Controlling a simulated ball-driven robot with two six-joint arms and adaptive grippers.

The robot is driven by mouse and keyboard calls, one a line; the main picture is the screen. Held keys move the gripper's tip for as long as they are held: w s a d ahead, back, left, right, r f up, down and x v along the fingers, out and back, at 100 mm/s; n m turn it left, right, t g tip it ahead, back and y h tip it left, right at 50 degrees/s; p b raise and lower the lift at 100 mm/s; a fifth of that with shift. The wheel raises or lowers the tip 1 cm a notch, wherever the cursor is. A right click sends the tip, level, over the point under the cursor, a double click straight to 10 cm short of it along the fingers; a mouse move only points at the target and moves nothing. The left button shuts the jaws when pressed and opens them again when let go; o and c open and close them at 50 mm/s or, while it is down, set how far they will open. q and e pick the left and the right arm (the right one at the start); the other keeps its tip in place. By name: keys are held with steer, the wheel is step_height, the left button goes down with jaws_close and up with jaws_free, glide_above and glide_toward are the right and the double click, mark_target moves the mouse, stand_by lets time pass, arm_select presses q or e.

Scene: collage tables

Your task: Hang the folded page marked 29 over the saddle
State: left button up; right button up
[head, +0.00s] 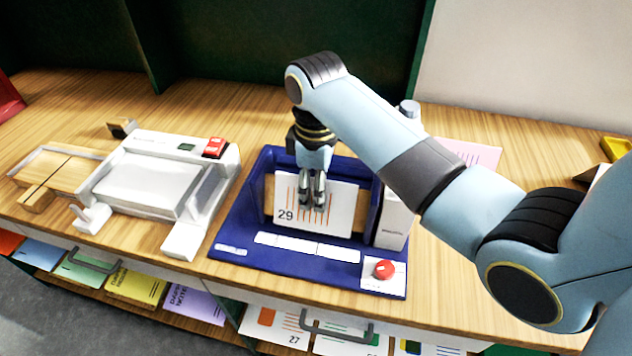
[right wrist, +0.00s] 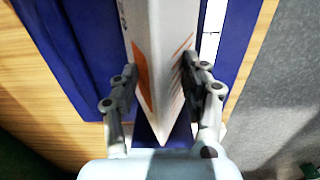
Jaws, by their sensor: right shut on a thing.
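The folded page marked 29 (head: 342,205) is white with orange stripes. In the head view it is at the blue stapler-like station (head: 236,212), between the station's side walls. My right gripper (head: 313,198) is above it with fingers down, shut on its upper part. In the right wrist view the page (right wrist: 163,50) lies between the two fingers of the gripper (right wrist: 160,75), its sides meeting at a fold. The saddle cannot be made out clearly; the page covers the middle of the station. I cannot tell whether the page rests on it. My left gripper is not in view.
A red button (head: 384,269) is at the station's front right corner. A white machine with a tray (head: 150,185) stands to the left. A pink sheet (head: 470,153) lies behind my right arm. Coloured booklets (head: 137,287) lie on the shelf below the table's front edge.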

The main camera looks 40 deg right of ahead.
steer(key=o, duration=0.9)
steer(key=shift+c, duration=0.2)
steer(key=shift+r, duration=0.1)
step_height(320, 180, up, 7)
steer(key=shift+r, duration=0.2)
